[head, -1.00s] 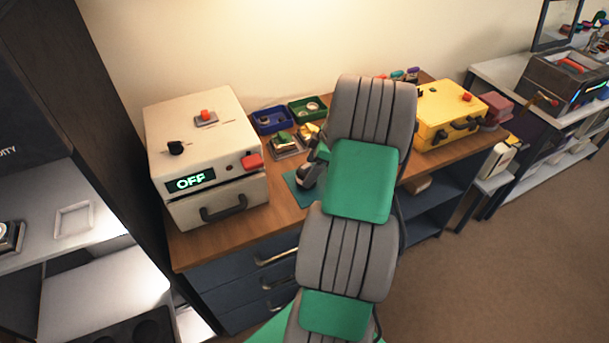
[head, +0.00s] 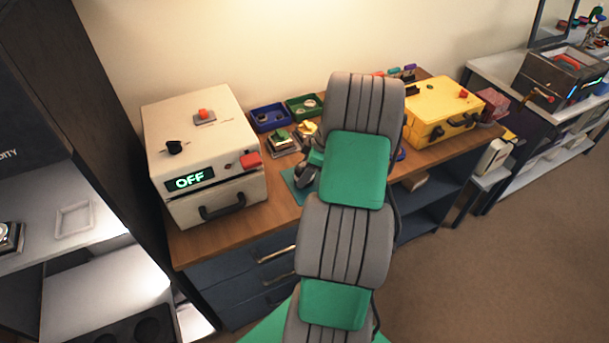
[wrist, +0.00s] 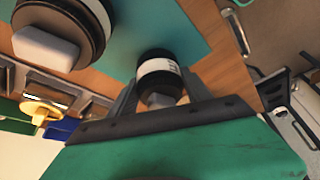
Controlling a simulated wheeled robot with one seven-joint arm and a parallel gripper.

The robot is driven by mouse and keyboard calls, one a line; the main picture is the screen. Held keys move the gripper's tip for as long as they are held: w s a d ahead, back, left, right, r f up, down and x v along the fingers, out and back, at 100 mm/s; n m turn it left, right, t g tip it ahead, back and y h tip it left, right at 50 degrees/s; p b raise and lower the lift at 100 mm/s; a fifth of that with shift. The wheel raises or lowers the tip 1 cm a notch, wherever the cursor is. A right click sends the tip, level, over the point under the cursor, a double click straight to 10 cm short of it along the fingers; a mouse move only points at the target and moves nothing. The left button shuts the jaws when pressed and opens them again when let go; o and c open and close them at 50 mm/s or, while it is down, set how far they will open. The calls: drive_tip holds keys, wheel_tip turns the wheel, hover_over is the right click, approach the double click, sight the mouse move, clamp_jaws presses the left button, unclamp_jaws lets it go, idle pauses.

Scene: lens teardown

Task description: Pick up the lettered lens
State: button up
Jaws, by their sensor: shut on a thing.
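The lettered lens (wrist: 160,72) is a small black cylinder with a white band bearing dark marks. It sits between the two fingers of my gripper (wrist: 160,88) in the wrist view, and the gripper is shut on it. A teal mat (wrist: 190,22) lies behind it; I cannot tell whether the lens is clear of the mat. A larger dark lens-like part (wrist: 88,12) with a pale block at its end is at the upper left.
A white box marked OFF (head: 200,150) stands left on the wooden bench (head: 215,245). Blue (head: 270,118) and green (head: 303,105) trays are behind the mat. A yellow case (head: 445,108) stands right of my arm. Bare bench shows between the white box and the mat.

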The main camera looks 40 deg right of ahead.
drive_tip(key=shift+c, duration=1.8)
drive_tip(key=shift+r, duration=0.15)
